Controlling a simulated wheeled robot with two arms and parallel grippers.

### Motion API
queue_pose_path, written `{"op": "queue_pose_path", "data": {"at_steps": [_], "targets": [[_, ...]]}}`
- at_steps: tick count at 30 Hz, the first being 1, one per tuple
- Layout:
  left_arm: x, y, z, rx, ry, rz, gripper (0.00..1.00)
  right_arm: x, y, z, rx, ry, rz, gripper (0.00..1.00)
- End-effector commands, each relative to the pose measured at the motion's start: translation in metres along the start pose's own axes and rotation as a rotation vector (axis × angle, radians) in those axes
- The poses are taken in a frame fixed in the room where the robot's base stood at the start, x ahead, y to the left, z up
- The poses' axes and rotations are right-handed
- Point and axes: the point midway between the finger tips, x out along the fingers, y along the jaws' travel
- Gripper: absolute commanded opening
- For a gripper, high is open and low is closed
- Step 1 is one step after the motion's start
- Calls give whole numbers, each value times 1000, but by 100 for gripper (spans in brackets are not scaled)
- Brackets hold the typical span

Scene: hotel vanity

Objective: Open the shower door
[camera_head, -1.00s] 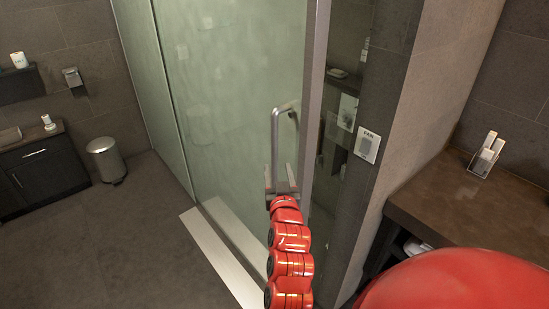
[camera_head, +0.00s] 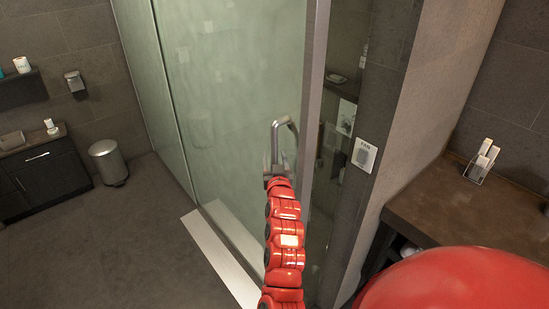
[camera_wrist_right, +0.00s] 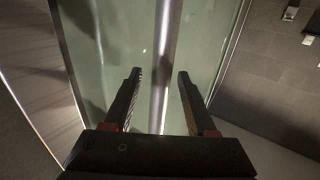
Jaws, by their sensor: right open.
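The shower door (camera_head: 235,70) is a frosted glass panel with a metal edge frame (camera_head: 314,90) on its right. A metal bar handle (camera_head: 284,122) stands out near that edge. My right gripper (camera_head: 277,165) is at the lower part of the handle, pointing up towards the door. In the right wrist view, the handle bar (camera_wrist_right: 165,60) runs between the two open fingers (camera_wrist_right: 160,76), with a gap on each side. The lower end of the handle is hidden by the gripper. My left gripper is not in view.
Right of the door frame, a strip of the shower interior shows a shelf (camera_head: 337,91). A wall with a FAN switch (camera_head: 364,155) and a brown counter (camera_head: 440,205) stand right. A bin (camera_head: 108,162) stands left; the left floor is clear.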

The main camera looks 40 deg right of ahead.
Motion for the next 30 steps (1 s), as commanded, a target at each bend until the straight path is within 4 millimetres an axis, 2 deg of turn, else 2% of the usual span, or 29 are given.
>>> {"op": "queue_pose_path", "data": {"at_steps": [2,12,30], "targets": [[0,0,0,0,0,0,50,0,0,0,0,0,0,57],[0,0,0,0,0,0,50,0,0,0,0,-1,0,0],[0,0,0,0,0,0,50,0,0,0,-1,-1,-1,0]]}}
